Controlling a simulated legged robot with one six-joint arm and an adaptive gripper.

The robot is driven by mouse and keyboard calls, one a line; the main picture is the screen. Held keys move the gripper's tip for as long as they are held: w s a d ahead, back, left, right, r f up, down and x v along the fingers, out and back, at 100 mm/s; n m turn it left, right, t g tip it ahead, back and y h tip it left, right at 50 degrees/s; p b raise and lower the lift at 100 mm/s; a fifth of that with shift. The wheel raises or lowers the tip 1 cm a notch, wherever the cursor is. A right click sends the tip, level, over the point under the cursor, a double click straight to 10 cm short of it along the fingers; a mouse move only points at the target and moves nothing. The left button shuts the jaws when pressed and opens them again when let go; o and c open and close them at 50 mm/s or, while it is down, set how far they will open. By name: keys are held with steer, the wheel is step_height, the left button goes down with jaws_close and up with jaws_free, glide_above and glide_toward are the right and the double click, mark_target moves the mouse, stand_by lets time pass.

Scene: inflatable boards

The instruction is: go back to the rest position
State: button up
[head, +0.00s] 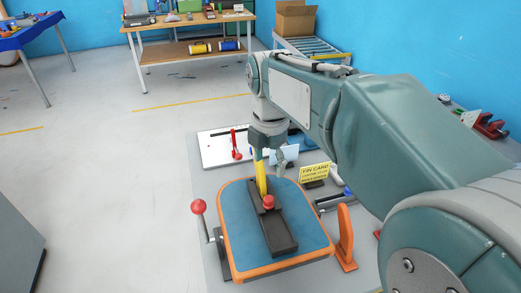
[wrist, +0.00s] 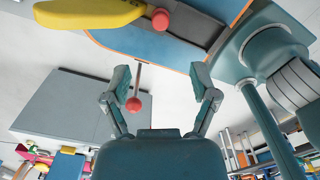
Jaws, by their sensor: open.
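My gripper (head: 270,153) hangs from my arm above the far part of an orange-edged blue board (head: 300,217) in the head view. In the wrist view my gripper (wrist: 161,80) is open, its two fingers spread with nothing between the tips. A yellow piece (head: 261,182) stands at the far end of a dark bar (head: 272,232) on the board, beside a red knob (head: 268,202). In the wrist view the yellow piece (wrist: 85,14) and red knob (wrist: 161,20) lie beyond the fingers, apart from them. My arm hides part of the right side.
A red-knobbed lever (head: 198,207) stands left of the board, and an orange upright (head: 345,238) stands right of it. Behind are a white panel (head: 214,153) and a yellow sign (head: 316,171). Open floor lies left; a workbench (head: 185,23) stands at the back.

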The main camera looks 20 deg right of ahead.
steer(key=s+f+m+t, duration=0.3)
steer(key=s+m+t, duration=0.2)
steer(key=s+m, duration=0.9)
steer(key=m, duration=0.9)
steer(key=shift+t, duration=0.3)
